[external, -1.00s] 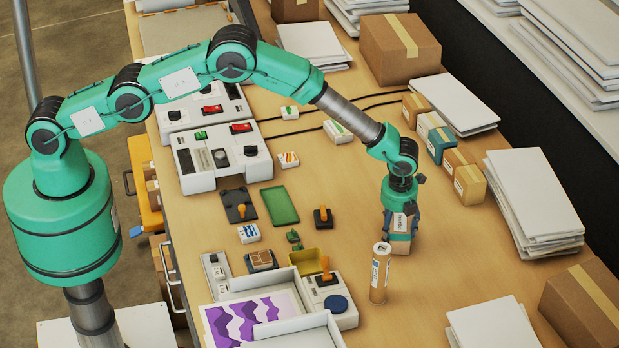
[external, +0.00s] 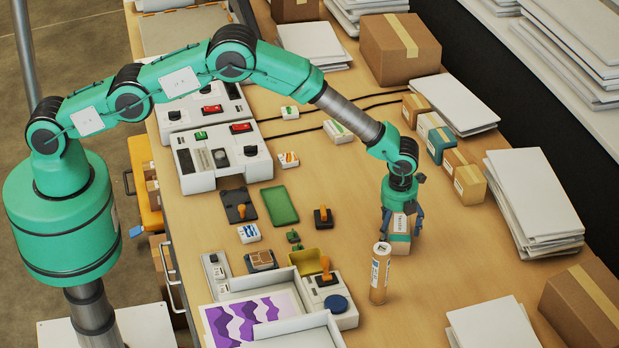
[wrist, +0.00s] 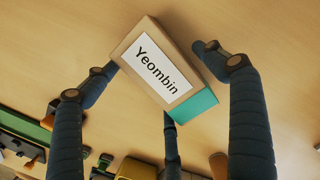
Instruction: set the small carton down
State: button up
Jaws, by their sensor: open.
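The small carton (external: 400,234) is a brown box with a teal band, standing on the wooden table behind the cardboard tube. In the wrist view the carton (wrist: 158,68) shows a white label reading "Yeombin" and a teal end. My gripper (external: 402,226) is directly over it, pointing down.
A cardboard tube (external: 380,273) stands upright just in front of the carton. Paper stacks (external: 535,205) and a row of small boxes (external: 468,184) lie to the right. Stamps, trays and a white device (external: 328,298) crowd the left. The table between carton and paper stacks is clear.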

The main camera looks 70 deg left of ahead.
aim_at(396, 230)
notch_tip(396, 230, up, 12)
jog(key=d+b, duration=0.1)
jog(key=shift+s+d+f, duration=0.15)
jog(key=shift+s, duration=0.1)
dwell(0.7)
